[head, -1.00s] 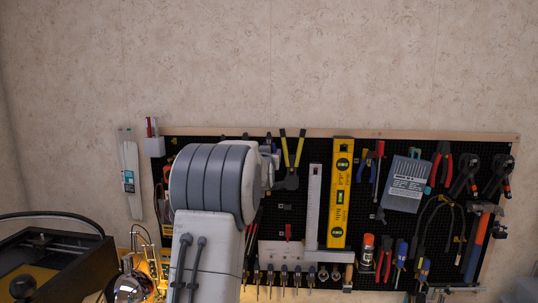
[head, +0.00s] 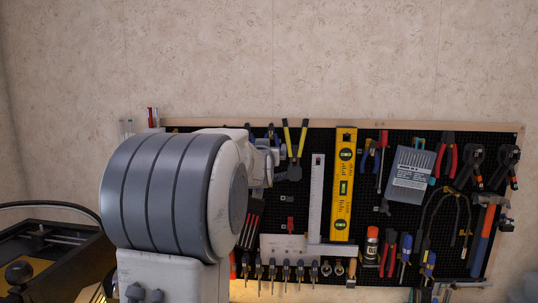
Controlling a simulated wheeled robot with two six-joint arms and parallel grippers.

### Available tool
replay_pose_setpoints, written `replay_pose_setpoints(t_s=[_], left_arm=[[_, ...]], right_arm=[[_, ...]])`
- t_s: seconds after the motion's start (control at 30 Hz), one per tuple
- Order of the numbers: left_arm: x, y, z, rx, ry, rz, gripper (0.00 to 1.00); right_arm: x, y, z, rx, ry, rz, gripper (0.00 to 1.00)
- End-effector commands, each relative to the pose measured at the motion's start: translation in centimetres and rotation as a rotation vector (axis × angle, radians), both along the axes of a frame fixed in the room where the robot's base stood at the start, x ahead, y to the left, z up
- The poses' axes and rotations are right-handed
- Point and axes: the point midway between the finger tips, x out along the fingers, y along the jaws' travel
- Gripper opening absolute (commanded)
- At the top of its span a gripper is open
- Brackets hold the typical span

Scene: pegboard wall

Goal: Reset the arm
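One of my arms, apparently the left (head: 170,195), rises from the bottom left of centre in the head view. Its large grey, ringed joint stands in front of the pegboard. A smaller pale far part of this arm (head: 262,163) shows just right of the joint, in front of the board. I cannot make out its fingers, so I cannot tell whether that gripper is open or shut. No held thing shows. My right gripper is not in the picture.
The black pegboard (head: 320,146) on the wall carries a yellow level (head: 343,185), a steel square (head: 316,200), a grey case (head: 411,176), pliers and several screwdrivers. A dark open-framed box (head: 70,250) stands at lower left. The wall above is clear.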

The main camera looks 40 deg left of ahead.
Motion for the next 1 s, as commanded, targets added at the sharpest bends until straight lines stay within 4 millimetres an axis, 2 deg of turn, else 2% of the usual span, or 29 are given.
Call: replay_pose_setpoints(t_s=[0.03,0.17,0.4,0.47,0.53,0.57,0.67,0.7,0.77,0.8,0.87,0.9,1.0], left_arm=[[-0.6,-0.4,-0.2,0.001,-0.002,0.0,1.0],[-1.4,-0.9,-0.1,0.0,0.0,-0.001,1.0],[-1.5,-1.2,-0.1,-0.003,0.004,-0.005,1.0],[-1.2,-2.0,-0.5,-0.011,0.018,-0.021,1.0],[-0.6,-4.1,-1.8,-0.034,0.054,-0.061,1.0],[-0.2,-5.3,-2.5,-0.048,0.077,-0.085,1.0],[0.6,-11.0,-5.8,-0.102,0.181,-0.191,1.0],[0.6,-13.6,-7.4,-0.124,0.236,-0.24,1.0],[0.2,-17.7,-9.9,-0.156,0.32,-0.313,1.0],[-0.3,-20.3,-11.4,-0.172,0.376,-0.362,1.0],[-1.5,-24.1,-13.8,-0.195,0.466,-0.432,1.0],[-2.5,-26.6,-15.4,-0.207,0.529,-0.479,1.0],[-6.1,-32.3,-19.1,-0.222,0.69,-0.592,1.0]], right_arm=[[0.0,0.0,-0.6,0.0,0.0,0.0,0.56],[0.0,0.0,-0.9,0.0,0.0,0.001,0.56],[0.0,0.0,-0.8,0.0,0.0,0.001,0.56],[0.0,0.0,-0.8,0.0,0.0,0.001,0.56],[0.0,0.0,-0.8,0.0,0.0,0.001,0.56],[0.0,0.0,-0.8,0.0,0.0,0.001,0.56],[0.0,0.0,-0.8,0.0,0.0,0.001,0.56],[0.0,0.0,-0.8,0.0,0.0,0.001,0.56],[0.0,0.0,-0.8,0.0,0.0,0.001,0.56],[0.0,0.0,-0.8,0.0,0.0,0.001,0.56],[0.0,0.0,-0.8,0.0,0.0,0.001,0.56],[0.0,0.0,-0.8,0.0,0.0,0.001,0.56],[0.0,0.0,-0.8,0.0,0.0,0.001,0.56]])
